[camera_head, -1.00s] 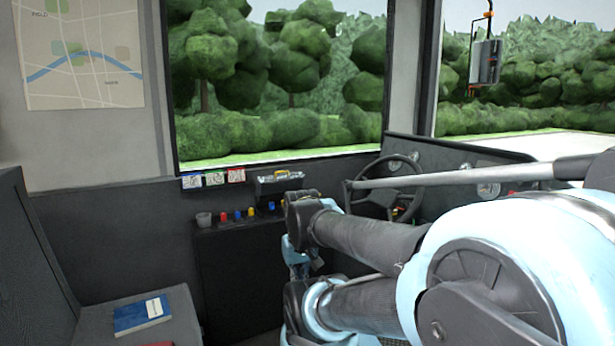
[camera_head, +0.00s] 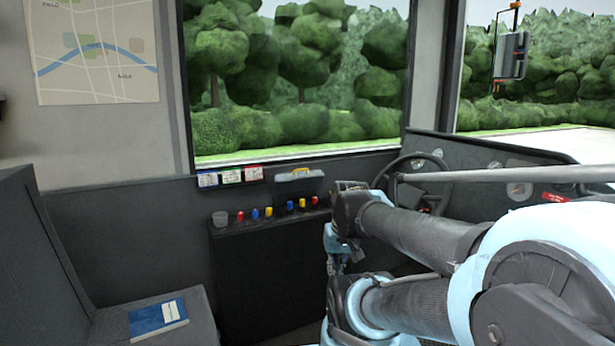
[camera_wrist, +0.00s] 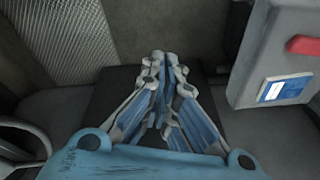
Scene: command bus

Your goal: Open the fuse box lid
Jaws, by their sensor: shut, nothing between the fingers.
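A light grey box (camera_wrist: 278,50) with a red handle-like part and a blue-and-white label is at the right of the wrist view. It looks like the fuse box, but I cannot be certain; its far side is cut off by the frame edge. No open lid shows on it. My gripper (camera_wrist: 165,60) is shut and empty, to the left of this box and apart from it. In the head view my gripper is small and partly hidden by my arm, right of the dark cabinet (camera_head: 265,270). I cannot make out the red-handled box there.
A small grey case (camera_head: 298,188) with a yellow top part sits under the window. Coloured knobs (camera_head: 268,212) and a cup (camera_head: 220,218) are on the cabinet. A blue book (camera_head: 158,317) lies on the seat. The steering wheel (camera_head: 420,165) is behind my arm.

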